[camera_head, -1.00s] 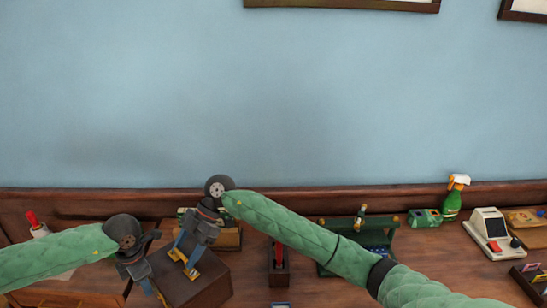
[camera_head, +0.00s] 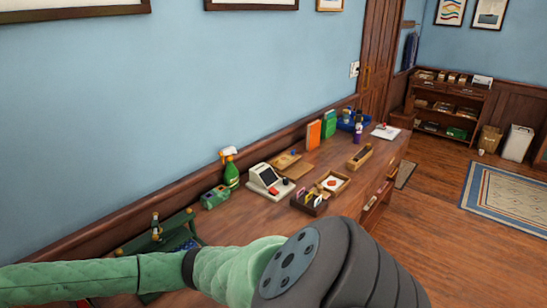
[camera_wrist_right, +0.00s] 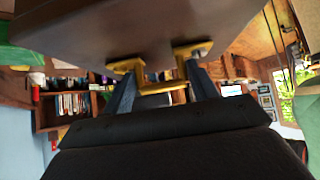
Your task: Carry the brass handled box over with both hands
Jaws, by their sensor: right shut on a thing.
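In the right wrist view, the dark brown box (camera_wrist_right: 140,28) fills the top of the picture, just above my right gripper (camera_wrist_right: 160,74). Its brass handle (camera_wrist_right: 155,89) sits between the two dark fingers, and the gripper is shut on it. The box, the right gripper and the left gripper are out of that view. A green patch at the left edge of the wrist view is too unclear to name.
A long wooden sideboard (camera_head: 335,160) runs along the blue wall. Open floor (camera_head: 440,230) with a rug (camera_head: 513,190) lies right, before a bookcase (camera_head: 447,104).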

